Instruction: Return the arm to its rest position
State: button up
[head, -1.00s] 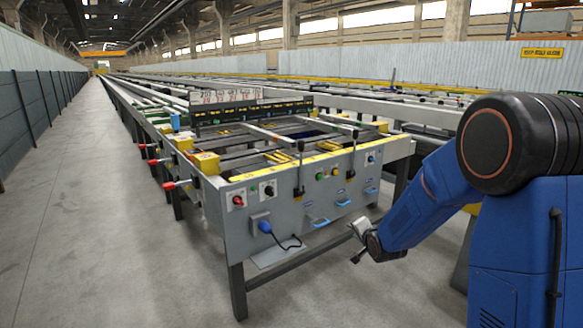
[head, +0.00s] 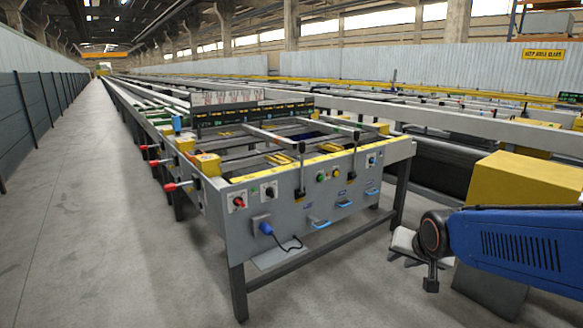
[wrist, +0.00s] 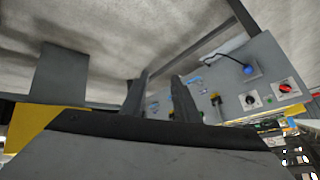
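My gripper (head: 399,251) is low at the right in the head view, in front of the right leg of the runout table (head: 232,222). It is apart from the table, over the floor. The blue arm (head: 515,243) extends from it to the right edge. In the wrist view, two grey fingers of my gripper (wrist: 122,75) stand apart with a gap between them, and I see nothing held. That view appears turned over, with the floor at the top.
A yellow block (head: 525,180) stands just behind my arm. The table's front panel carries a blue plug (head: 265,228) and a red switch (head: 239,202), its side red-tipped levers (head: 170,186). The aisle floor (head: 85,220) at the left is clear.

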jog(key=s+n+g, duration=0.3)
jog(key=s+n, duration=0.1)
jog(key=s, duration=1.9)
jog(key=shift+d+n, duration=0.2)
jog(key=shift+n, duration=0.1)
jog(key=shift+w, duration=0.1)
dwell(1.1)
